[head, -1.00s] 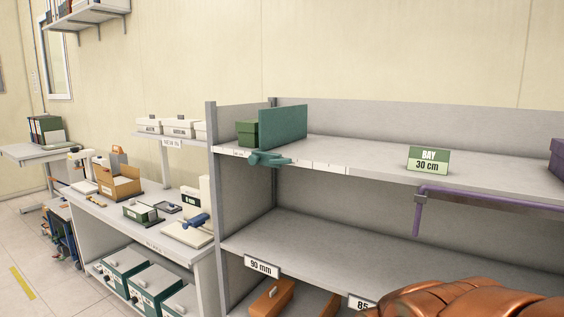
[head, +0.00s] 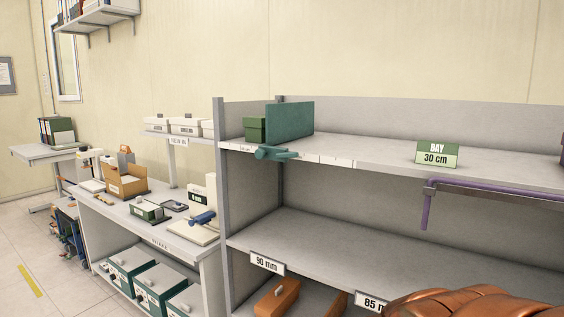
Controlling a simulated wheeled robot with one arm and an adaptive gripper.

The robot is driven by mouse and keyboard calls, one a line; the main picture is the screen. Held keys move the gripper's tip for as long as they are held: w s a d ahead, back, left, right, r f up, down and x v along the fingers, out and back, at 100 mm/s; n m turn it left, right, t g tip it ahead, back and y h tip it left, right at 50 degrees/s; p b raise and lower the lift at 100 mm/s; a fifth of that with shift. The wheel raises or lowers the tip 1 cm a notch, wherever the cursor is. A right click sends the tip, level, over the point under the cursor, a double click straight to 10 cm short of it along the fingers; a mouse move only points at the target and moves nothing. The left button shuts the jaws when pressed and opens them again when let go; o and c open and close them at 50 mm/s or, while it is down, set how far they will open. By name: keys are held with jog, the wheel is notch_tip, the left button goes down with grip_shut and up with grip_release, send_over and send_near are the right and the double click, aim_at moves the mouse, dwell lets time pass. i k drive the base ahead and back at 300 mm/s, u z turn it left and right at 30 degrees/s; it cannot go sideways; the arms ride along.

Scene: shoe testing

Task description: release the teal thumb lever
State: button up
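The teal thumb lever (head: 277,154) sits at the front edge of the upper shelf, at its left end. It is below an upright teal panel (head: 290,124) that stands on the shelf beside a green block (head: 255,130). Nothing of mine touches the lever. A copper-coloured rounded part shows at the lower right of the head view, seemingly part of my arm. My gripper's fingers are not in view.
The grey shelf unit (head: 380,152) has a "BAY 30 cm" sign (head: 437,155) and a purple bar (head: 427,208) at its front. An orange box (head: 277,298) is on the bottom level. A workbench (head: 150,235) stands left; floor is free at the far left.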

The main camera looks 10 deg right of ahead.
aim_at(294, 154)
jog(key=k, duration=0.5)
jog(key=u, duration=0.75)
jog(key=i, duration=0.8)
jog(key=u, duration=0.2)
